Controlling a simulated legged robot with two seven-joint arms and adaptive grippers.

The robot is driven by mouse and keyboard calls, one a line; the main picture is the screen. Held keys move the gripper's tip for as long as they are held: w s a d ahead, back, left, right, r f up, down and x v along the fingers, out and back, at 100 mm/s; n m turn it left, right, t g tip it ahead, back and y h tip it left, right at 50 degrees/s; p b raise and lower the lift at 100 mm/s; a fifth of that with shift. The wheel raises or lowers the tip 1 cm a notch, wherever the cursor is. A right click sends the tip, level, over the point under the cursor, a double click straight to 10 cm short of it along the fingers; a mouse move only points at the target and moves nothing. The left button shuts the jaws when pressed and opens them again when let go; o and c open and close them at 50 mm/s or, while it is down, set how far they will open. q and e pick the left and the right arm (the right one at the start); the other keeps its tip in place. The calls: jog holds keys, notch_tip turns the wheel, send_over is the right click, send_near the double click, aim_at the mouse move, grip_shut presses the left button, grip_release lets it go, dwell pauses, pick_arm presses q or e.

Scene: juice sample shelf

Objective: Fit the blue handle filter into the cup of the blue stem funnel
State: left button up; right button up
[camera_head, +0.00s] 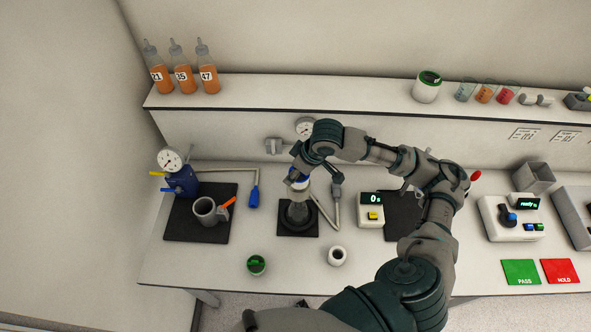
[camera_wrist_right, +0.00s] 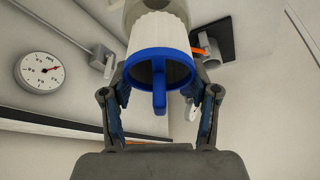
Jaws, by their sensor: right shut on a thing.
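My right gripper (camera_wrist_right: 160,105) is shut on the blue handle filter (camera_wrist_right: 158,36), a white ribbed cup with a blue rim and a blue bar handle (camera_wrist_right: 160,92) facing the wrist camera. In the head view my right gripper (camera_head: 299,180) is over a grey flask-like vessel (camera_head: 297,213) on a dark mat, with a bit of the filter's blue (camera_head: 297,185) showing. A pale grey rounded surface, perhaps the funnel cup, shows beyond the filter in the wrist view. I cannot tell whether they touch. The blue stem is not clearly visible. My left gripper is not in view.
A grey cup (camera_head: 205,211) with an orange handle piece stands on the left mat, beside a blue gauge pump (camera_head: 178,181). A green-topped jar (camera_head: 257,264) and white jar (camera_head: 337,256) stand in front.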

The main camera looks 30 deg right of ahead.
jog(key=shift+w+f, duration=0.1)
jog(key=shift+w, duration=0.1)
jog(key=shift+f, duration=1.55)
jog(key=shift+s+f, duration=0.15)
jog(key=shift+f, duration=0.15)
dwell(0.7)
jog(key=shift+r, duration=0.15)
jog(key=shift+r, duration=1.4)
jog(key=shift+w, duration=0.2)
jog(key=shift+f, duration=1.3)
jog(key=shift+s+f, duration=0.2)
jog(key=shift+f, duration=0.05)
